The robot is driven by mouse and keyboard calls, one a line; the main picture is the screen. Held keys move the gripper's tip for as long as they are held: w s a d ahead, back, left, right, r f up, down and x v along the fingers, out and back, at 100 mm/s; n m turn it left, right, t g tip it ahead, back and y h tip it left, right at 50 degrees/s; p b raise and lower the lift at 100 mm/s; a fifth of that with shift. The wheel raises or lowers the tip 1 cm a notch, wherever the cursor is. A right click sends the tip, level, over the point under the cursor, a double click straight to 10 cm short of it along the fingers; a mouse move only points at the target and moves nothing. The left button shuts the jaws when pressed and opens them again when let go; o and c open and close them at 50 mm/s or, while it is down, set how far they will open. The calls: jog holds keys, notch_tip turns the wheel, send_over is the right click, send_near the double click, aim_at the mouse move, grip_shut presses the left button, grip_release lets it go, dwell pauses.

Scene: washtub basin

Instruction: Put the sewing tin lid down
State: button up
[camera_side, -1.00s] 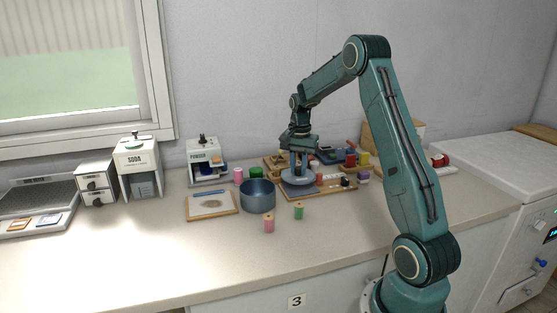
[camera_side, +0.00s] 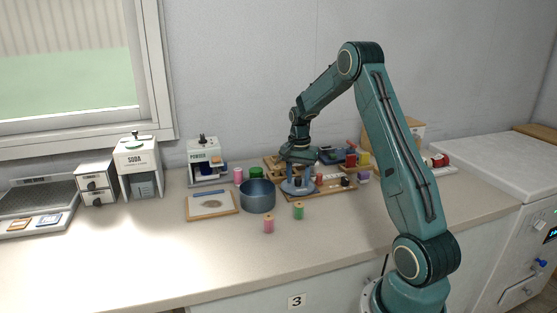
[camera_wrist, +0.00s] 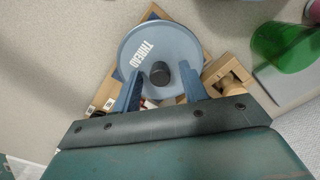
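The sewing tin lid (camera_side: 292,189) is a round blue-grey disc, low over the wooden board right of the open blue tin (camera_side: 258,197). In the wrist view the lid (camera_wrist: 150,45) shows the word THREAD and a dark central knob (camera_wrist: 160,73). My gripper (camera_side: 297,178) is directly above the lid, pointing down. In the wrist view my gripper's two blue fingers (camera_wrist: 160,74) stand on either side of the knob, with a visible gap on each side. The lid hides part of the board; contact beneath it cannot be seen clearly.
The board (camera_side: 335,190) holds several small sewing items near the lid.

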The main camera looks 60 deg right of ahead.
aim_at(297, 179)
notch_tip(297, 179, up, 12)
jog(key=shift+r, duration=0.2)
dwell(0.8)
jog(key=shift+a, duration=0.1)
dwell(0.4)
jog(key=s+a+r+n+t+h, duration=0.1)
jog(key=s+a+r+n, duration=0.3)
jog(key=a, duration=0.6)
jog(key=s+a+r+n+t, duration=0.2)
jog(key=a+r+n, duration=0.25)
jog(key=a, duration=0.55)
jog(key=s+a+f+n+t+y, duration=0.1)
jog(key=s+a+f+n+t, duration=0.1)
jog(key=s+a+n, duration=0.6)
jog(key=s+a, duration=0.4)
jog(key=s, duration=0.1)
jog(key=shift+s+a+f+t, duration=0.15)
jog(key=shift+s+a+t, duration=0.1)
jog(key=shift+t, duration=0.05)
